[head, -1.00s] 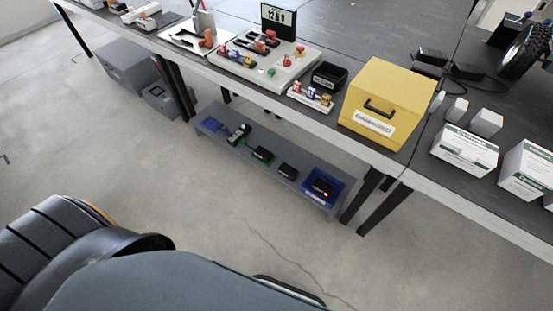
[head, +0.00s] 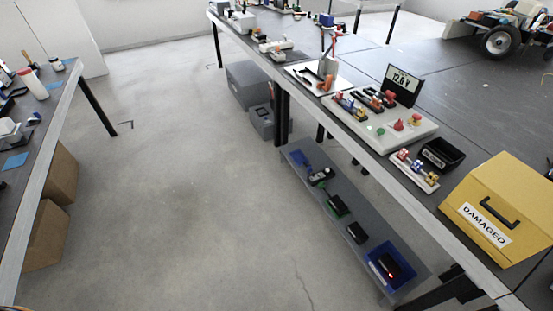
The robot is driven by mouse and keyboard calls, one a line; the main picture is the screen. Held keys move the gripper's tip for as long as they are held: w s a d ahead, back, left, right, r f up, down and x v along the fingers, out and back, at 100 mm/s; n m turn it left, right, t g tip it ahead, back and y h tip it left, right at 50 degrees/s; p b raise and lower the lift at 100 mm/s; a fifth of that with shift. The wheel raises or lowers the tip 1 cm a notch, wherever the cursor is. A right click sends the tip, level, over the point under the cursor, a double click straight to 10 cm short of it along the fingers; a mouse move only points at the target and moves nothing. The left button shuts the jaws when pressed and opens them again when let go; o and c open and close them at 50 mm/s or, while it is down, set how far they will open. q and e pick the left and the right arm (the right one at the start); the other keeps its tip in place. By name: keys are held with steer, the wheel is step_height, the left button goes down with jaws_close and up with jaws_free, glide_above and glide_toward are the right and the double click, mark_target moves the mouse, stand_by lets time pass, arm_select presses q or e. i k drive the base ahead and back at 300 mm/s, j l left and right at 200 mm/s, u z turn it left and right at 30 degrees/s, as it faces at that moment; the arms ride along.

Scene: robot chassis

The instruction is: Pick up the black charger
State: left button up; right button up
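Several dark devices lie in a row on a low grey shelf (head: 372,222) under the workbench, and I cannot tell for sure which is the black charger. A black device with a small red light (head: 391,265) sits in a blue tray (head: 413,275) at the shelf's near end. Farther along are a plain black box (head: 355,233), a black device with a green edge (head: 338,204) and a black device with a light face (head: 321,176). Neither of my grippers shows in the head view.
The workbench (head: 375,141) above the shelf carries a yellow box marked DAMAGED (head: 500,212), a switch panel (head: 397,137) and a black bin (head: 442,154). Another table (head: 40,170) stands at left, with cardboard boxes (head: 58,190) beneath. The floor (head: 180,190) between is clear.

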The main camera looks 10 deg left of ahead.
mark_target(355, 230)
steer(key=z, duration=0.85)
